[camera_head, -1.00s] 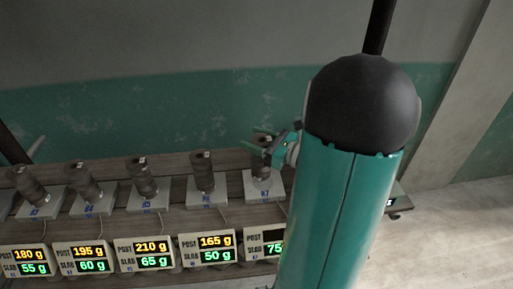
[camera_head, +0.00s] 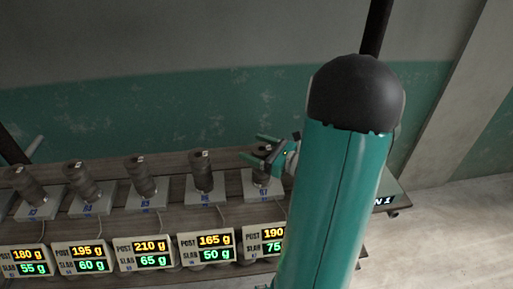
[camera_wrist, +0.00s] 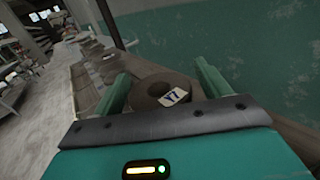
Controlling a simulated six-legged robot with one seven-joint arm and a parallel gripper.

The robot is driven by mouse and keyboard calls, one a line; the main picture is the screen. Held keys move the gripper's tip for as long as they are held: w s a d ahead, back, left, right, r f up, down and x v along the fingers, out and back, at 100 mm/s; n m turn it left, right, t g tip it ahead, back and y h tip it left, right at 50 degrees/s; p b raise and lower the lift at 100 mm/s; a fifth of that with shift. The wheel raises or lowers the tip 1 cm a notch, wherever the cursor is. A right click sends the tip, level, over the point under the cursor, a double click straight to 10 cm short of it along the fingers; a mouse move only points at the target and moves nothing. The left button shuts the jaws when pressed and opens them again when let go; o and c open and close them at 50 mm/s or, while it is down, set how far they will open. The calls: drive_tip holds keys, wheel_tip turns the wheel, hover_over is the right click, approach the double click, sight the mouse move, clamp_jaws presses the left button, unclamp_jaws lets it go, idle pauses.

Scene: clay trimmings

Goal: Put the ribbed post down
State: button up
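A dark grey-brown ribbed post (camera_head: 262,179) stands upright on the rightmost visible scale (camera_head: 248,188), labelled 07. Its upper part is partly hidden by my gripper (camera_head: 258,147). The fingers are spread, with a gap visible beside the post. In the head view, they sit at and just above the post's top.
Several similar posts (camera_head: 203,170) stand on scales in a row to the left along the wooden shelf (camera_head: 178,190). Number displays (camera_head: 207,247) line the front; the one by my arm reads 190 g and 75 g. A green wall (camera_head: 150,110) rises behind.

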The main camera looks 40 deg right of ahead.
drive_tip(key=shift+r, duration=0.1)
drive_tip(key=shift+s+d+r, duration=0.1)
drive_tip(key=shift+s, duration=0.1)
drive_tip(key=v, duration=1.1)
drive_tip(key=shift+s, duration=0.25)
